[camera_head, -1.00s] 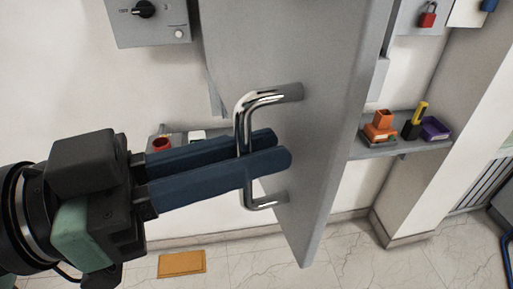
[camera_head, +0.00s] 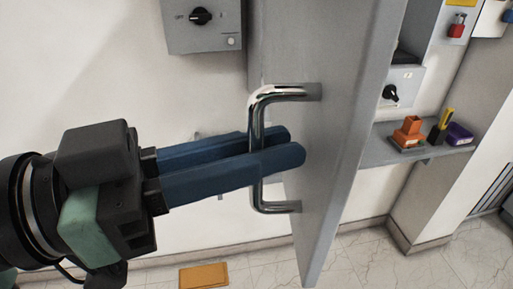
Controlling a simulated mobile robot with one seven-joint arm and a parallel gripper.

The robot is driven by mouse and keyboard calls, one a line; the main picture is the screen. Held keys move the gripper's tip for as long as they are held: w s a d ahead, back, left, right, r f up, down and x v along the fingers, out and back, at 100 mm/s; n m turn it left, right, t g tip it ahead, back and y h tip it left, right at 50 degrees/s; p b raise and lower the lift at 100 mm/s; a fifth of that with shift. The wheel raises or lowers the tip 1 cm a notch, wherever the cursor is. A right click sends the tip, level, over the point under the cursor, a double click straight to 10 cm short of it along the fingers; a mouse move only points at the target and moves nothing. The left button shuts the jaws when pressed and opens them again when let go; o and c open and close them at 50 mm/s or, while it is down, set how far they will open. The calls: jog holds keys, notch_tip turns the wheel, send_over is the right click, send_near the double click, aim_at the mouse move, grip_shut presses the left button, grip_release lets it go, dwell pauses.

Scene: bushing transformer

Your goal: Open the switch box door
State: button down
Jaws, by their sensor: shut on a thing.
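The switch box door (camera_head: 340,130) is a grey panel seen at a steep angle, standing open. Its chrome U-shaped handle (camera_head: 279,93) is on the face towards the left. My gripper (camera_head: 290,150) comes in from the left, and its two blue fingers are shut on the upright bar of the handle, one on each side. Part of the bar is hidden behind the near finger. To the right of the door edge, a black rotary switch on a grey box (camera_head: 403,88) shows.
A grey shelf (camera_head: 375,158) at the right holds an orange part (camera_head: 408,131), a yellow and black tool (camera_head: 440,127) and a purple bin (camera_head: 459,135). A grey switch unit (camera_head: 204,38) hangs on the wall at upper left. A yellow-orange plate (camera_head: 203,275) lies on the tiled floor.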

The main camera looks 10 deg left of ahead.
dwell(0.3)
jog(key=c, duration=0.9)
grip_release()
jog(key=b+v, duration=0.2)
jog(key=v, duration=1.1)
